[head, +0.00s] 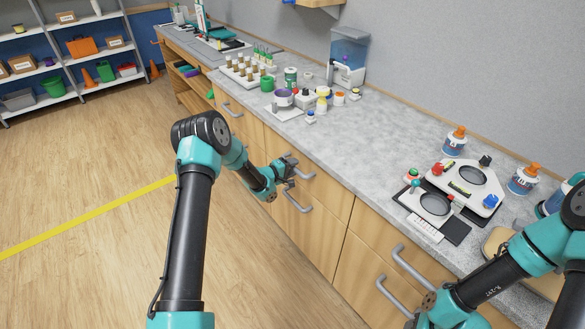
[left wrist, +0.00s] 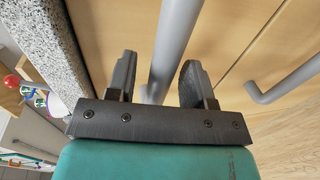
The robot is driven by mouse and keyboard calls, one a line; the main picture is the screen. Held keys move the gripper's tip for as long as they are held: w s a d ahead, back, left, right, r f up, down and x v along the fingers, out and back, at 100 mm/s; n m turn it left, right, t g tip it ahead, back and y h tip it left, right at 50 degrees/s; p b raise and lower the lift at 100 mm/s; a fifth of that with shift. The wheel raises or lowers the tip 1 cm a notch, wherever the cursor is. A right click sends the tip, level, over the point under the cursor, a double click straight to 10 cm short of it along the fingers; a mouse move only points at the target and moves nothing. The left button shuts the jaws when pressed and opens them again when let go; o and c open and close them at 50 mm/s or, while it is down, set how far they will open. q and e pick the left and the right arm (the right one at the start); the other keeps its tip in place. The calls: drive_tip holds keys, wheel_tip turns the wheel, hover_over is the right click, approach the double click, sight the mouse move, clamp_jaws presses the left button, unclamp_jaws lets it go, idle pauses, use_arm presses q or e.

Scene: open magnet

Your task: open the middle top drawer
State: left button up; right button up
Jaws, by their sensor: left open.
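The middle top drawer (head: 331,193) is a light wood front under the grey counter and looks closed. Its grey bar handle (head: 304,176) is partly hidden by my left gripper (head: 291,170) in the head view. In the left wrist view the open fingers of my left gripper (left wrist: 154,82) stand on either side of a grey bar handle (left wrist: 175,45), with gaps visible at both sides. I cannot tell how deep the bar sits between them. My right gripper (head: 411,321) is at the bottom edge of the head view, mostly cut off; its fingers do not show clearly.
A lower drawer handle (head: 298,202) sits just below my left gripper. More handles (head: 411,268) are on the cabinet at right. The floor at left is clear.

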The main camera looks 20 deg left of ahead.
use_arm(q)
drive_tip(key=shift+w, duration=0.1)
drive_tip(key=shift+c, duration=0.2)
clamp_jaws()
idle(0.4)
